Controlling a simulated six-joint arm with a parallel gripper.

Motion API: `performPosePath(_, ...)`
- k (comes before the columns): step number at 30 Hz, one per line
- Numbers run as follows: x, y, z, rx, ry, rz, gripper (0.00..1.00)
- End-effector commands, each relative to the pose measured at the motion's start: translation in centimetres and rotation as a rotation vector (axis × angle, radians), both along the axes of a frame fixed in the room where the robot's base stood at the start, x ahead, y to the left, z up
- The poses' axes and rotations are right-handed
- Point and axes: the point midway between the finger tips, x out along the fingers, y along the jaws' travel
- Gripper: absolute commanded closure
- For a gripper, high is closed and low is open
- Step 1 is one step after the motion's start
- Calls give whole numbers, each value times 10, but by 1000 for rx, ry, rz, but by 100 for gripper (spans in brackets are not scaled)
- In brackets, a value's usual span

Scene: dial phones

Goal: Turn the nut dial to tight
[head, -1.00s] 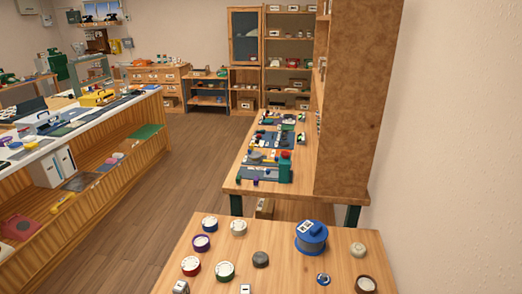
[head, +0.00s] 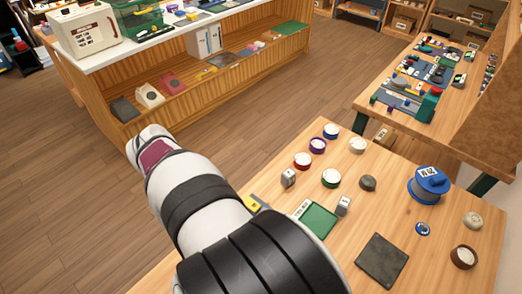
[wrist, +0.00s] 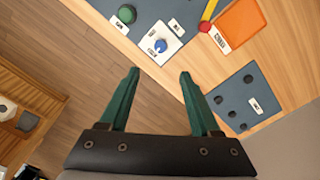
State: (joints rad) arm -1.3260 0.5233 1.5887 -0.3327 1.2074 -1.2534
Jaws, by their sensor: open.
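In the wrist view, a white plate with a blue round knob (wrist: 160,45) sits at the table edge on a dark blue-grey mat. It may be the nut dial, but its label is too small to read. My gripper (wrist: 160,72) is open and empty, with two green fingers. The knob lies beyond the fingertips, roughly between them in the picture, with no contact seen. In the head view my arm covers the lower left of the near table, and the gripper cannot be seen.
Around the plate are a green knob (wrist: 126,14), an orange tray (wrist: 240,22), a yellow-and-red stick (wrist: 208,14) and a dark panel with several holes (wrist: 246,98). In the head view, the near table holds several round dials, a blue spool (head: 428,188) and a green board (head: 318,221).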

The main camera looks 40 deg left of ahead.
Motion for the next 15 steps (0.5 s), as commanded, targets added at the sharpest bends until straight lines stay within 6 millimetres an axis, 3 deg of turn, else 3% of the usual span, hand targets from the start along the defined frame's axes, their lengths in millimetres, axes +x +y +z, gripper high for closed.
performPosePath(9,0,-2,-93,-7,2,-4,36)
performPosePath(15,0,-2,-133,-3,1,-6,36)
